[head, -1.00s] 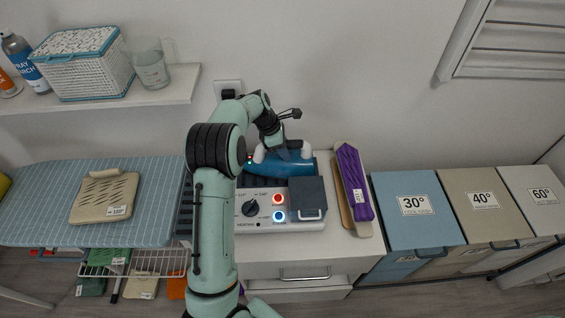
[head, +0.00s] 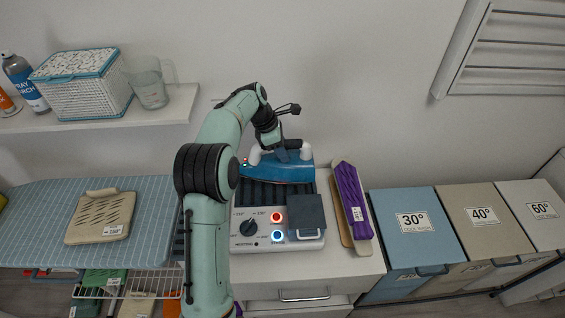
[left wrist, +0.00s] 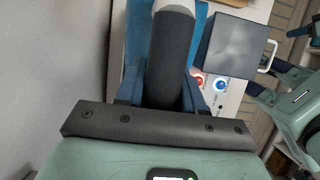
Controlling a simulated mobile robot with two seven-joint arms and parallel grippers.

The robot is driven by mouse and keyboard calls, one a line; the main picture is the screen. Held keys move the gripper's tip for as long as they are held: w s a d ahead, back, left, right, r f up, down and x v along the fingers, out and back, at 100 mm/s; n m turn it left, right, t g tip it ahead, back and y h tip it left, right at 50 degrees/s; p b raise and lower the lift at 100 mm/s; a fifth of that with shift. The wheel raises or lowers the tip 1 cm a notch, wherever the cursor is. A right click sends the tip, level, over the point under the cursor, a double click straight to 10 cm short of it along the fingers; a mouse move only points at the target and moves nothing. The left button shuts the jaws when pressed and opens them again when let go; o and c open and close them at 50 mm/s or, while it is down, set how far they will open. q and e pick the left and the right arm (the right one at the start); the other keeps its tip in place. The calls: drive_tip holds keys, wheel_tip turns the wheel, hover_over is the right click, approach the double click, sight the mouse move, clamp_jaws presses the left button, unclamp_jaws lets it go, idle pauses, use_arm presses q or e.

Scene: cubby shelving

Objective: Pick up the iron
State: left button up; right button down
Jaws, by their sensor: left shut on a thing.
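The blue iron (head: 280,171) is at the back of a grey-white heating station (head: 262,238), with its dark ribbed bed visible in front of and below it. My left gripper (head: 282,150) is shut on the iron's handle from above. In the left wrist view the dark handle (left wrist: 171,62) runs between the two blue fingers of the left gripper (left wrist: 160,85), and part of the blue iron body (left wrist: 138,30) shows beside it. The iron looks lifted a little above the station. My right gripper is not in view.
A purple folded item on a board (head: 351,195) stands right of the station. Bins marked 30° (head: 412,225), 40° (head: 480,215) and 60° (head: 535,208) are further right. An ironing board (head: 150,240) with a beige pad (head: 100,217) is at left, below a shelf (head: 150,113).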

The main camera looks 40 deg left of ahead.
use_arm(q)
wheel_tip(320, 180, up, 11)
drive_tip(key=shift+w+r, duration=0.1)
drive_tip(key=shift+r, duration=0.45)
